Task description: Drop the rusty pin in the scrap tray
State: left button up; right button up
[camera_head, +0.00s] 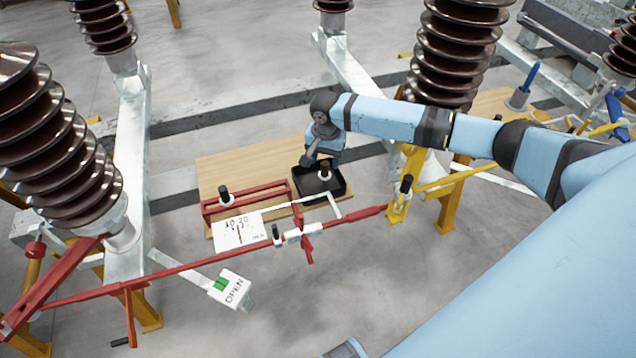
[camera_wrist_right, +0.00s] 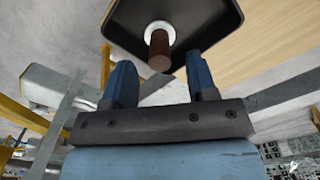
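The rusty pin, a brown peg with a white collar (camera_head: 325,172), stands in the black scrap tray (camera_head: 341,188) on the wooden board. In the right wrist view the pin (camera_wrist_right: 159,50) shows against the inside of the tray (camera_wrist_right: 222,14), its brown end toward my gripper. My right gripper (camera_head: 308,160) is at the tray's back left edge in the head view. In the right wrist view its two blue fingers (camera_wrist_right: 161,80) are apart with nothing between them, and the pin is beyond their tips. My left gripper is not in view.
A red linkage (camera_head: 180,266) with black-handled pins runs in front of the board (camera_head: 228,172). A white dial card (camera_head: 238,233) and an OPEN sign (camera_head: 232,289) sit near it. Yellow posts (camera_head: 448,205) and brown insulators (camera_head: 455,50) stand around.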

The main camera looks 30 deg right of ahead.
notch_tip(320, 180, up, 14)
jog(key=shift+p, duration=0.45)
jog(key=shift+f, duration=0.1)
dwell(0.5)
